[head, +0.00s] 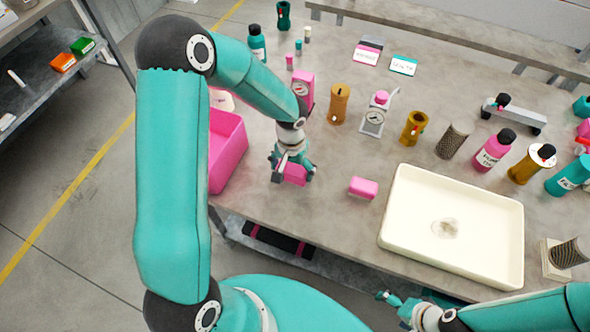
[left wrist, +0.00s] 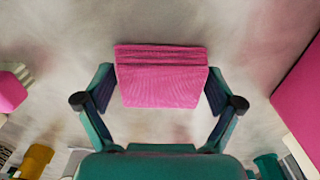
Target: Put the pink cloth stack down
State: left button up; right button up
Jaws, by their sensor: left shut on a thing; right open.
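The pink cloth stack (head: 293,176) is between the fingers of my left gripper (head: 292,170), low over the grey table, right of the pink bin. In the left wrist view the stack (left wrist: 160,80) is folded in layers, with a finger on each side of my left gripper (left wrist: 160,95). I cannot tell whether its underside touches the table. My right gripper (head: 389,298) is open and empty at the bottom, before the table's front edge.
A pink bin (head: 226,150) stands close on the left. A small pink block (head: 363,188) and a large cream tray (head: 455,265) lie to the right. A pink gauge box (head: 303,88), a brown cylinder (head: 339,103) and several bottles stand behind. Bare table surrounds the left gripper.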

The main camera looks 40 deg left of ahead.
aim_at(292, 169)
pick_arm(q)
jog(key=shift+f, duration=0.2)
jog(key=o, duration=0.9)
jog(key=shift+c, duration=0.2)
jog(key=shift+r, duration=0.1)
jog(key=shift+r, duration=0.1)
notch_tip(292, 169, up, 12)
jog(key=b, duration=0.1)
